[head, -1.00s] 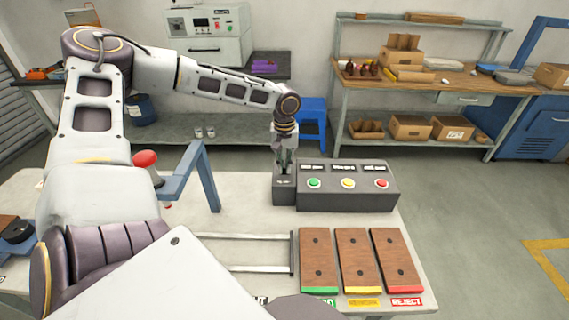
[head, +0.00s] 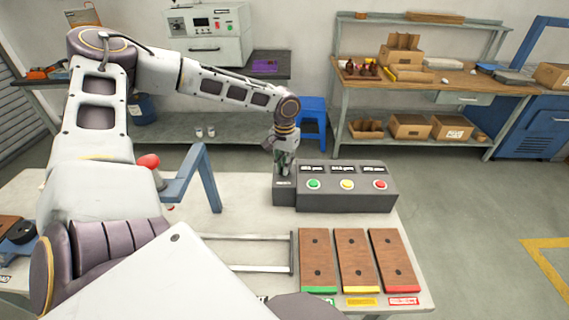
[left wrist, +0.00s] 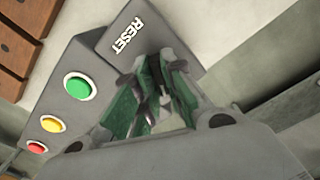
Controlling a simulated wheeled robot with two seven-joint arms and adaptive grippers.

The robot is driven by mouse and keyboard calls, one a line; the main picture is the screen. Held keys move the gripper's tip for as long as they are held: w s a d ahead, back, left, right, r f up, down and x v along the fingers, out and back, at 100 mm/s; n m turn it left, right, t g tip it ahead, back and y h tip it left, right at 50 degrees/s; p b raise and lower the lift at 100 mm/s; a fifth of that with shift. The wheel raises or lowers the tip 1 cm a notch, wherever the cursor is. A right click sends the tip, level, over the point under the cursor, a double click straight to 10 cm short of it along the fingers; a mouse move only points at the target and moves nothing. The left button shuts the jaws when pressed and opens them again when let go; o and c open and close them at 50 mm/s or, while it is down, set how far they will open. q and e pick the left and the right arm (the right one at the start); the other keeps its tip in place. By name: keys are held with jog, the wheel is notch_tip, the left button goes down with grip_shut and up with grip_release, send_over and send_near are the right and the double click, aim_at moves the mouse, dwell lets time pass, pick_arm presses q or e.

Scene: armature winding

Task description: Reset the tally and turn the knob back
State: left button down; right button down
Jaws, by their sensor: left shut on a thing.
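A dark grey box labelled RESET (left wrist: 112,45) stands at the left end of the tally box (head: 345,200). The tally box has a green (head: 314,184), a yellow (head: 347,184) and a red button (head: 380,184) below small displays. My left gripper (head: 285,170) points down onto the top of the reset box. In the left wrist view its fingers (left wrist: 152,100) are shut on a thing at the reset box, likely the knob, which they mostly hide. My right gripper is not in view.
Three wooden boards with green, yellow and red ends (head: 360,260) lie in front of the tally box. A blue-grey bracket (head: 205,180) and a red ball knob (head: 149,161) stand to the left. Table is clear between bracket and reset box.

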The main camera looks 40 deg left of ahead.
pick_arm(q)
jog(key=shift+m, duration=1.2)
jog(key=shift+m+p, duration=0.3)
jog(key=shift+m, duration=0.4)
jog(key=m, duration=0.3)
jog(key=shift+w, duration=0.1)
jog(key=shift+r+m+p, duration=0.1)
jog(key=shift+m+p, duration=0.2)
jog(key=shift+m, duration=2)
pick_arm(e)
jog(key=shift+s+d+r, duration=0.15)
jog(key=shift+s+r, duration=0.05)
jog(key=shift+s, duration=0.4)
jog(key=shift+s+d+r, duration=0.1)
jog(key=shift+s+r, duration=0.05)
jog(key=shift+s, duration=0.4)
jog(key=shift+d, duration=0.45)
